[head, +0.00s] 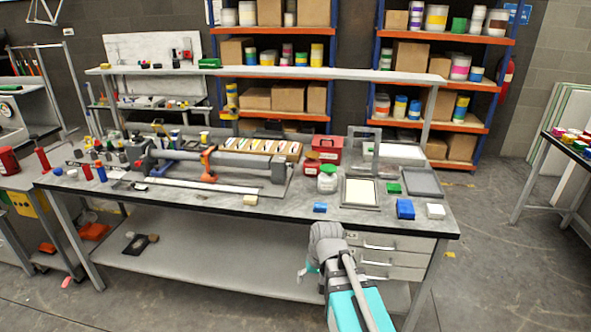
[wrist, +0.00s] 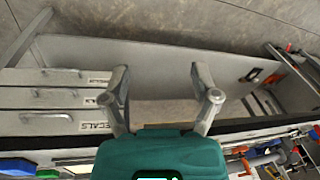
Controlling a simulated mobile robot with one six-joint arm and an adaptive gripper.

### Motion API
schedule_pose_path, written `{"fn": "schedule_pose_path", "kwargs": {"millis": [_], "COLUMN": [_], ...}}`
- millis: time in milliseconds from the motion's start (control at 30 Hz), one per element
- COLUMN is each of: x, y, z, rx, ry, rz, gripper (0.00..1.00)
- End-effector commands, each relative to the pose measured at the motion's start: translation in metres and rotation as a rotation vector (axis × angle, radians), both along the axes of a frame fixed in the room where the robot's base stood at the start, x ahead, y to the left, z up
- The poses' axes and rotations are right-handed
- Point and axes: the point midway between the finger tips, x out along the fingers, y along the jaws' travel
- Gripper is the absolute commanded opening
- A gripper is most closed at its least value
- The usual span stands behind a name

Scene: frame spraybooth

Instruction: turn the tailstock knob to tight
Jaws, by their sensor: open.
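A long grey bench fixture (head: 215,160) with a rail and an orange clamp-like part (head: 208,158) lies along the back of the workbench in the head view. Its grey block at the right end (head: 278,168) looks like the tailstock; I cannot make out the knob or its setting. My gripper (wrist: 158,80) is open and empty in the wrist view, in front of the bench, its fingers toward the drawers and lower shelf. It is apart from the fixture. In the head view my arm hides most of it.
The workbench (head: 265,210) carries a green-lidded jar (head: 327,178), a red box (head: 327,148), a framed tray (head: 360,192) and a blue block (head: 405,209) near its front edge. Drawers (wrist: 55,100) and a lower shelf (head: 220,265) lie beneath.

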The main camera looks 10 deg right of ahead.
Motion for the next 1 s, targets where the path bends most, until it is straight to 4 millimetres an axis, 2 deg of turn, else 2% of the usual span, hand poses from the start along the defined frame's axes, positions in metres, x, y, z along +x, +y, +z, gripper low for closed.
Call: {"fn": "schedule_pose_path", "kwargs": {"millis": [33,233,367,533,667,800,900,1000], "x": [0.024,0.11,0.17,0.246,0.302,0.359,0.393,0.418], "y": [0.004,0.023,0.029,0.024,0.009,-0.016,-0.037,-0.056], "z": [-0.008,-0.012,-0.007,0.007,0.019,0.033,0.041,0.048], "rx": [0.047,0.288,0.455,0.668,0.823,0.985,1.085,1.166], "ry": [-0.029,-0.177,-0.279,-0.406,-0.498,-0.584,-0.635,-0.671], "rz": [-0.013,-0.09,-0.164,-0.285,-0.395,-0.528,-0.621,-0.701], "gripper": [0.78,0.78,0.78,0.78,0.78,0.78,0.78,0.78]}}
